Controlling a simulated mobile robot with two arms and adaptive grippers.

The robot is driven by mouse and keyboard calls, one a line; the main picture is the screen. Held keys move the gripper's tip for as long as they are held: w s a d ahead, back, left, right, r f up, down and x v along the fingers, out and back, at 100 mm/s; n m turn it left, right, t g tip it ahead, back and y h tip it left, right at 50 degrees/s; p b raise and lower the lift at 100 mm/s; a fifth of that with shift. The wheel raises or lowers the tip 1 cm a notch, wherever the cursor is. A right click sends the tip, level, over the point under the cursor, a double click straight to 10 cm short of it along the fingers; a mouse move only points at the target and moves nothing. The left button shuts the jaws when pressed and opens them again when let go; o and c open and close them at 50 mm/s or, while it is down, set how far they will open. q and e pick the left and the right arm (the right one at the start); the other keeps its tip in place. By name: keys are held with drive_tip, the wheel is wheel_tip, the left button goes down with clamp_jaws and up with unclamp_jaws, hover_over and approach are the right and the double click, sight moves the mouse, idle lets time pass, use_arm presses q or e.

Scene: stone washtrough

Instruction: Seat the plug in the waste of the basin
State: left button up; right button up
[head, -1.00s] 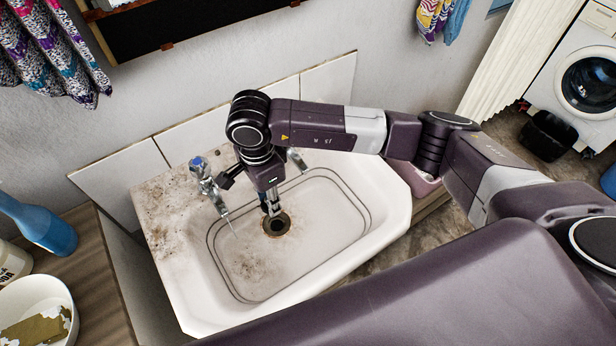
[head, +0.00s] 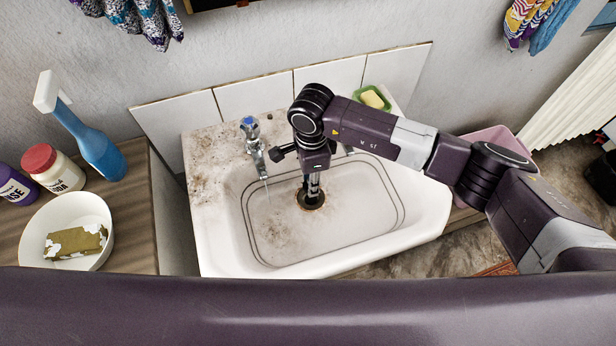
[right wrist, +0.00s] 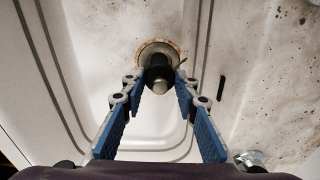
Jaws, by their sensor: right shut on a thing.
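The stained white basin (head: 385,240) has a round brass-coloured waste (head: 300,201) in its floor. My right gripper (head: 313,188) points down over the waste. In the right wrist view, my right gripper (right wrist: 159,78) is shut on the plug (right wrist: 159,85), a dark piece with a grey knob, between its blue-padded fingers. The plug is at the waste ring (right wrist: 146,50) and covers part of it. I cannot tell whether it sits fully in the hole. My left gripper is not in view.
A tap (head: 254,145) with a blue top stands just left of my right gripper, a thin stream below its spout. A green soap dish (head: 371,98) is at the back right.

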drive_tip(key=shift+f+b, duration=0.85)
drive_tip(key=shift+f, duration=1)
drive_tip(key=shift+w+f+b, duration=0.1)
drive_tip(key=shift+f+b, duration=0.65)
drive_tip(key=shift+b, duration=0.05)
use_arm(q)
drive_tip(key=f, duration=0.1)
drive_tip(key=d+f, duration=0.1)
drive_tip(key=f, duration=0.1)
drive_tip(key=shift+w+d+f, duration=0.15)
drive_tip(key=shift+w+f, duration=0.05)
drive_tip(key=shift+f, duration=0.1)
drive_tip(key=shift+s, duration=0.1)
use_arm(e)
drive_tip(key=shift+s, duration=0.2)
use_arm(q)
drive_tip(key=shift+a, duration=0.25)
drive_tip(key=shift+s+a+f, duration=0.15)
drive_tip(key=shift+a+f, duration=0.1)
use_arm(e)
drive_tip(key=shift+s, duration=0.2)
drive_tip(key=shift+r, duration=0.1)
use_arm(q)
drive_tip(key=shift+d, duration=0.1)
use_arm(e)
drive_tip(key=shift+w, duration=0.25)
